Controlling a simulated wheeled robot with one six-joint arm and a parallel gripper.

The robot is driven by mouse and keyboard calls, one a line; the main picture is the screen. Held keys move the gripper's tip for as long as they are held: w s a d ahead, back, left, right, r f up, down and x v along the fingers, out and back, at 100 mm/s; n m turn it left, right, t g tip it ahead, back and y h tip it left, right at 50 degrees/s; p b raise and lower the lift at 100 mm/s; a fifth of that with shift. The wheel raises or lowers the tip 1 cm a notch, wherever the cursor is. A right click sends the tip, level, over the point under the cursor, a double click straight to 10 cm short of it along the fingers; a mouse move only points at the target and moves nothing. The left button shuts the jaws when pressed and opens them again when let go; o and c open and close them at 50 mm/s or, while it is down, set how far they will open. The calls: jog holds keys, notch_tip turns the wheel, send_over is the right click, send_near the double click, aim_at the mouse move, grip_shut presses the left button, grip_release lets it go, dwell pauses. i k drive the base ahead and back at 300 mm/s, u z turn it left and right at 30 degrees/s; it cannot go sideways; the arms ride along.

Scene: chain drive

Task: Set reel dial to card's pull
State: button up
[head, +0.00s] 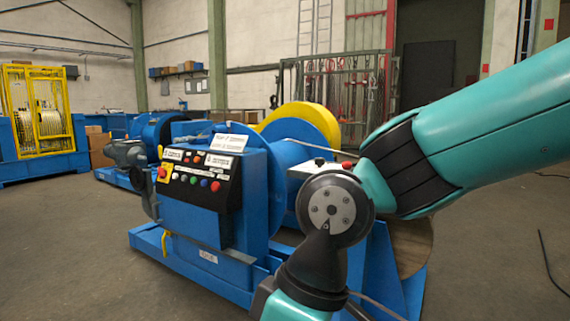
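A blue winch-like machine with a large reel (262,180) stands in the middle of the head view. Its control box carries a sloped black panel (205,182) with several coloured buttons and small white labels. A white card (229,142) with printed lines stands on top of the box; its text is too small to read. I cannot make out which control is the reel dial. My teal arm comes in from the right, bends at a grey joint in front of the machine and runs out at the bottom edge. My gripper is not in view.
A red button on a yellow plate (164,172) sits at the panel's left end. A pale box with a red button (340,167) is partly hidden behind my arm. A yellow guard (305,118) rises behind the reel. Floor is open at left and right; a dark cable (551,262) lies at right.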

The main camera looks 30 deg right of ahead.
aim_at(319, 162)
jog(key=u, duration=0.35)
jog(key=i, duration=1.25)
jog(key=z, duration=0.45)
